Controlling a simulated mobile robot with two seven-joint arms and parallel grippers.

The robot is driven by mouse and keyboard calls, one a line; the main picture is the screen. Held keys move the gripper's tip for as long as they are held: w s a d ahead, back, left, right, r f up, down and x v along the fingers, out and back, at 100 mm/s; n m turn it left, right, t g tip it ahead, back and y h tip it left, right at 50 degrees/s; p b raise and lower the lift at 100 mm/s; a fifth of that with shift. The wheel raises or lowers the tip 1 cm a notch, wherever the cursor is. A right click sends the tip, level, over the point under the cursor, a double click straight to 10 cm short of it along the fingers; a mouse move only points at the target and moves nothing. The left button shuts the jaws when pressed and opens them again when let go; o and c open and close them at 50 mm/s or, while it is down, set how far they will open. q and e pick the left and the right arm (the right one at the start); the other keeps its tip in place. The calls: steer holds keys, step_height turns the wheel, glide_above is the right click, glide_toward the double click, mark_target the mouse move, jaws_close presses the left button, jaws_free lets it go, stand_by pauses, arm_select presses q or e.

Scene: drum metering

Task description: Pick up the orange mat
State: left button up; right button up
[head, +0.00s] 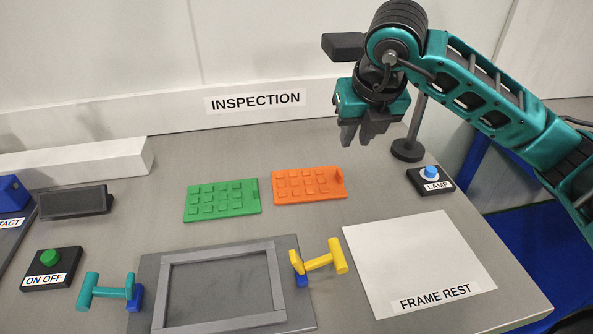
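The orange mat (309,184) lies flat on the grey table, with rows of raised square pads and a small upright tab at its right end. It is just right of a similar green mat (222,200), with a narrow gap between them. My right gripper (358,139) hangs above the back of the table, behind and to the right of the orange mat in the picture, fingers pointing down. Its two dark fingers look apart, with nothing between them. It does not touch the mat. My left gripper is out of view.
In front are a grey frame (166,288) with teal (104,292) and yellow (320,262) T-handles, and a white FRAME REST sheet (415,255). A lamp button (431,179) and dark post base (407,150) stand right. An ON OFF button (50,262) sits left.

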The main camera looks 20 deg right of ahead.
glide_above(340, 171)
steer(key=s, duration=0.3)
step_height(340, 171, down, 6)
steer(key=shift+w+a+f, duration=0.1)
steer(key=shift+a+f, duration=0.05)
steer(key=x, duration=0.5)
steer(key=shift+w+a+f, duration=0.15)
steer(key=shift+w+f, duration=0.05)
steer(key=shift+f, duration=0.2)
jaws_close()
steer(key=shift+r, duration=0.1)
